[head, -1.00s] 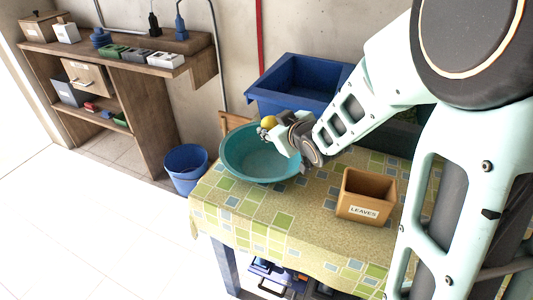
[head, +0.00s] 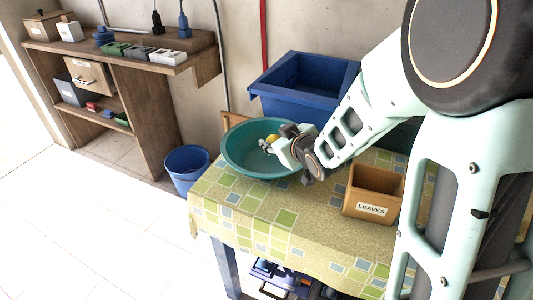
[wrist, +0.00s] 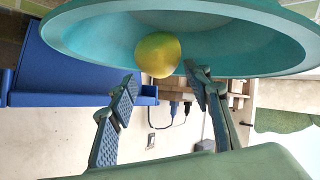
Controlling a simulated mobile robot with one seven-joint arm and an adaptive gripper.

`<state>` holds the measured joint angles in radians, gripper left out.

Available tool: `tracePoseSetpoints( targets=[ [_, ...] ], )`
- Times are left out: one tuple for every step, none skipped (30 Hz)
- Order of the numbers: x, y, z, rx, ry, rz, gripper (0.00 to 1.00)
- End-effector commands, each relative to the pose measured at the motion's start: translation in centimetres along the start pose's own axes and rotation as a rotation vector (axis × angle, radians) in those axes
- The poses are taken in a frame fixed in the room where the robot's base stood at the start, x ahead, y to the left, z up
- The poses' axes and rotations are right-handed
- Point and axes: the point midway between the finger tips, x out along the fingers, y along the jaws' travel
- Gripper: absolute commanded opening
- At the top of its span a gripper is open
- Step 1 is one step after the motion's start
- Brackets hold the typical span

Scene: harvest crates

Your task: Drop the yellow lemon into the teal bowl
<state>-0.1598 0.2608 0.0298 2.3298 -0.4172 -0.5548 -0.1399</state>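The yellow lemon (wrist: 158,55) is just beyond my fingertips in the wrist view, with a gap to each finger, in front of the teal bowl's inner wall. In the head view the lemon (head: 272,139) is partly hidden by my gripper (head: 269,144), over the right half of the teal bowl (head: 238,160). My gripper (wrist: 160,76) is open, its two dark-padded fingers spread wide. I cannot tell whether the lemon touches the bowl. The bowl stands upright on the table.
A brown box labelled LEAVES (head: 371,210) stands on the patterned tablecloth (head: 270,215), right of the bowl. A blue crate (head: 295,104) is behind the bowl. A blue bucket (head: 187,170) stands on the floor to the left. The table front is clear.

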Motion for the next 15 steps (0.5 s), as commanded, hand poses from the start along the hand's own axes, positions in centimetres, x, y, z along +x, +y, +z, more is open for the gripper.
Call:
tracePoseSetpoints(
  targets=[
    [0.00, 0.02, -0.03, 0.000, 0.000, 0.000, 0.53],
    [-0.01, 0.02, -0.02, 0.000, 0.000, 0.000, 0.56],
    [-0.01, 0.02, -0.02, 0.000, 0.000, 0.000, 0.59],
    [-0.01, 0.02, -0.02, 0.000, 0.000, 0.000, 0.59],
    [-0.01, 0.02, -0.02, 0.000, 0.000, 0.000, 0.59],
    [-0.01, 0.02, -0.01, 0.000, 0.000, 0.000, 0.59],
    [0.00, 0.02, -0.01, 0.000, 0.000, 0.000, 0.59],
    [0.00, 0.02, 0.00, 0.000, 0.000, 0.000, 0.59],
    [0.00, 0.00, 0.05, 0.000, -0.001, 0.000, 0.59],
    [-0.01, 0.00, 0.04, 0.000, -0.001, 0.000, 0.59],
    [-0.04, 0.01, 0.04, 0.000, -0.001, 0.000, 0.59],
    [-0.13, 0.02, 0.03, 0.000, -0.001, 0.000, 0.59],
    [-0.25, 0.03, 0.03, 0.001, -0.001, 0.000, 0.59],
    [-0.42, 0.04, 0.03, 0.001, -0.001, 0.001, 0.59],
    [-0.72, 0.06, 0.03, 0.001, -0.001, 0.001, 0.59]
  ],
)
